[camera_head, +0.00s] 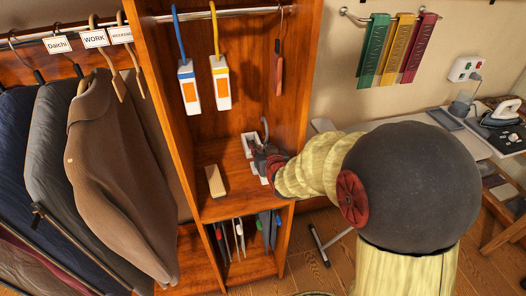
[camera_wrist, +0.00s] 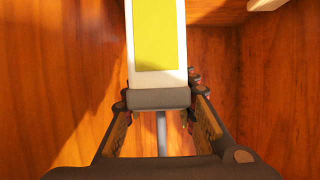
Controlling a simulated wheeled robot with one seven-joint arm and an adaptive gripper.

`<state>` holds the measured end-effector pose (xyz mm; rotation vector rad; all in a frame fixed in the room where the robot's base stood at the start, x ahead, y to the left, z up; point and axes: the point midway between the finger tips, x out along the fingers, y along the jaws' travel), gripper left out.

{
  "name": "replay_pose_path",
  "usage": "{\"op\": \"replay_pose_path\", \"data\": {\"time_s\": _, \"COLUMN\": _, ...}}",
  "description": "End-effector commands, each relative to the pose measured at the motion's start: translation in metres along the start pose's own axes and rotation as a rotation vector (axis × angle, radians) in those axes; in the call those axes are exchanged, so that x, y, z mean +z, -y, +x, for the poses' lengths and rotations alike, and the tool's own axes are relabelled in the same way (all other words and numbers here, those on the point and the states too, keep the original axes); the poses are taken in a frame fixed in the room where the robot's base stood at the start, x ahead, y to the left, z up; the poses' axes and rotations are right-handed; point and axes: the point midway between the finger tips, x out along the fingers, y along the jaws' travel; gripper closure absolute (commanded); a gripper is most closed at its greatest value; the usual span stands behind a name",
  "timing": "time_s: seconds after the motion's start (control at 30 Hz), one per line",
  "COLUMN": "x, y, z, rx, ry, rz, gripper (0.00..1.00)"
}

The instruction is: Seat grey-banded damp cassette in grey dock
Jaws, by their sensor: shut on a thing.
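The grey-banded cassette shows in the wrist view as a white body with a yellow panel (camera_wrist: 158,35), a grey band (camera_wrist: 160,98) and a grey rod. My gripper (camera_wrist: 158,125) is shut on it at the grey band, one finger at each side. In the head view my gripper (camera_head: 264,158) is low inside the wooden cabinet, and a grey hook (camera_head: 265,126) rises just above it.
White cassettes with orange panels hang from the rail, one on a blue hook (camera_head: 189,88) and one on a yellow hook (camera_head: 221,82). A brown tag (camera_head: 279,75) hangs to their right. A tan block (camera_head: 215,181) is on the shelf (camera_head: 218,207). The cabinet walls are close.

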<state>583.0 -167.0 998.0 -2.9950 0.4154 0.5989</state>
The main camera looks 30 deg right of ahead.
Motion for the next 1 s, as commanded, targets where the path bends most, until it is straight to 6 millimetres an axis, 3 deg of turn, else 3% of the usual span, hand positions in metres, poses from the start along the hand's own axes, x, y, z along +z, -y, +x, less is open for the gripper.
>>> {"op": "replay_pose_path", "data": {"time_s": 1.0, "x": -0.026, "y": 0.000, "z": 0.059, "rx": 0.000, "ry": -0.002, "rz": 0.000, "gripper": 1.00}}
